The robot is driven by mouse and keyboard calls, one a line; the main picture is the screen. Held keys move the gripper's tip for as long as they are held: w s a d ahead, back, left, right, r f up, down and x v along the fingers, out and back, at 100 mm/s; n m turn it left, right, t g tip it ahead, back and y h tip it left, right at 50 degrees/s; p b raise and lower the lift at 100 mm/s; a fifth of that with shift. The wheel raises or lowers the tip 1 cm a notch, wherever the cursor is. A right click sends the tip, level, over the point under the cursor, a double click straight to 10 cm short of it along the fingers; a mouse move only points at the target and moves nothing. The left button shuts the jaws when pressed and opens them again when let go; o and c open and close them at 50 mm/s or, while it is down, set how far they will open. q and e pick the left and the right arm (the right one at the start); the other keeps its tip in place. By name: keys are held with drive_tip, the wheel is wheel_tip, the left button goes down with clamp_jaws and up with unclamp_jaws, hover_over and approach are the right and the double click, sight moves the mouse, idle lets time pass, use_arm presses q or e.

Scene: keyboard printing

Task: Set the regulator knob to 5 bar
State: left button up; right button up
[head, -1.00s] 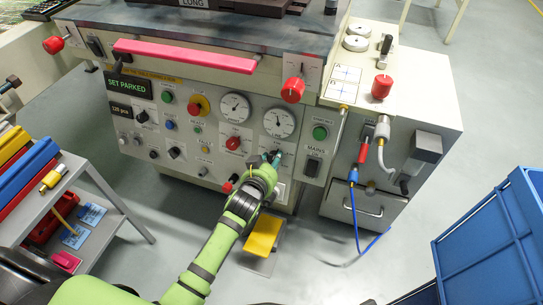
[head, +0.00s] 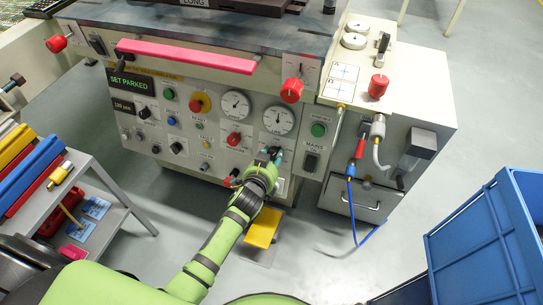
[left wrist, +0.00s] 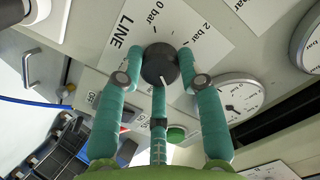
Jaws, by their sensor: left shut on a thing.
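The black regulator knob (left wrist: 160,64) sits on a white plate marked LINE, with 0 bar and 2 bar readable in the left wrist view. Its white pointer line faces the lower side of that picture, away from those two marks; the mark it faces is hidden. My left gripper (head: 273,155) is at the panel under the right-hand gauge (head: 278,121). Its teal fingers (left wrist: 160,74) are shut around the knob in the left wrist view. In the head view the fingers mostly hide the knob. My right gripper is not in view.
A red knob (head: 234,139) and a green button (head: 318,130) flank the gripper on the panel. A pink bar (head: 185,55) juts out above. A yellow pedal (head: 263,228) is below on the floor. A blue crate (head: 480,240) stands at right, a grey cart (head: 120,215) at left.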

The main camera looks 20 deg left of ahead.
use_arm(q)
drive_tip(key=shift+s+a+f, duration=0.15)
drive_tip(key=shift+f, duration=0.15)
drive_tip(key=o, duration=1.1)
drive_tip(key=shift+o, duration=0.2)
drive_tip(key=shift+r, duration=0.1)
drive_tip(key=shift+r, duration=0.1)
drive_tip(key=v, duration=1.1)
drive_tip(key=shift+s, duration=0.4)
drive_tip(key=shift+r, duration=0.1)
